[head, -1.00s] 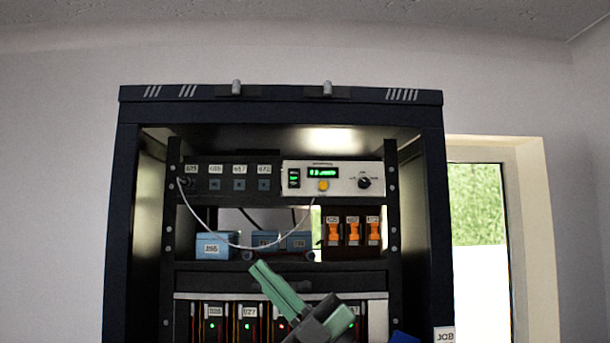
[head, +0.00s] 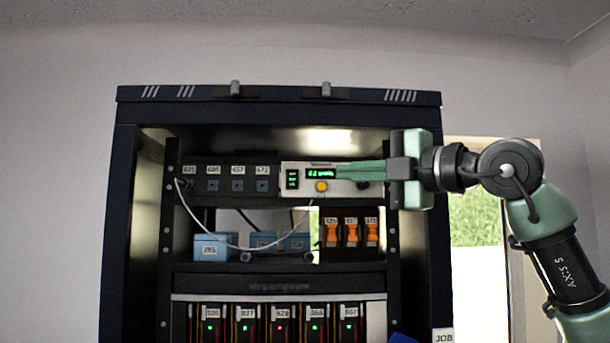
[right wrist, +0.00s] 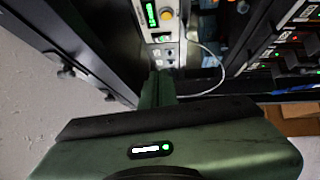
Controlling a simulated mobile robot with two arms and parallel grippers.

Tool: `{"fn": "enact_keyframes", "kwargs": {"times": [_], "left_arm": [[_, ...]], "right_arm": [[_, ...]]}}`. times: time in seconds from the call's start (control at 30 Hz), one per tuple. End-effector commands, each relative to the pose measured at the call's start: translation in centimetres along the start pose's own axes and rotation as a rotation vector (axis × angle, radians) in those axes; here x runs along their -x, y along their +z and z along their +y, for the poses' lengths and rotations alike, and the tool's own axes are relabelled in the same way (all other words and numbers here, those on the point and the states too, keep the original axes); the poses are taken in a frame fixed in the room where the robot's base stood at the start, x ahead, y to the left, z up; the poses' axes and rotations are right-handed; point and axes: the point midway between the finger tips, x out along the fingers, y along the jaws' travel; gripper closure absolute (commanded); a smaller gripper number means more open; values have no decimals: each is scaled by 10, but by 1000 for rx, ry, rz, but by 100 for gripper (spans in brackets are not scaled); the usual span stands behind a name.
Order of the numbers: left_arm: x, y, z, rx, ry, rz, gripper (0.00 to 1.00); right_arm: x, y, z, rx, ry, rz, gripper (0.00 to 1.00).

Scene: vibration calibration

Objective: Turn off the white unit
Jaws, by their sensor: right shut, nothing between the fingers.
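The white unit (head: 303,190) sits at the upper right of the rack. It has a lit green display (head: 321,174), a green-lit rocker switch (head: 292,179) at its left end and a yellow button (head: 321,187). My right gripper (head: 338,172) is shut and empty, in front of the unit with its fingers pointing left. In the right wrist view the fingers (right wrist: 158,78) point up toward the white unit (right wrist: 152,36). I cannot tell whether they touch it. My left gripper is not in view.
A dark rack frame (head: 120,230) surrounds the shelves. A pale cable (head: 230,244) loops below the unit. Blue boxes (head: 212,247) and orange switches (head: 351,231) sit on the shelf below, with several lit modules (head: 247,325) lower down.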

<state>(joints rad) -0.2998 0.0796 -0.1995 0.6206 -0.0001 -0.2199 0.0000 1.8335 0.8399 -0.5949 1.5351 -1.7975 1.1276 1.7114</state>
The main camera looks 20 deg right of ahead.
Motion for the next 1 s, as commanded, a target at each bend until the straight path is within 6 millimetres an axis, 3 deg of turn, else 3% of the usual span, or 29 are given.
{"fn": "enact_keyframes", "kwargs": {"times": [0.33, 0.8, 1.0], "left_arm": [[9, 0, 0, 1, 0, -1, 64], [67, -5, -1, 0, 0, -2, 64], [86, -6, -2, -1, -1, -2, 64]], "right_arm": [[-13, -1, 2, 0, -2, 5, 100], [-107, 2, 6, -2, -2, 4, 100], [-123, 21, 4, 0, 0, 4, 100]]}}
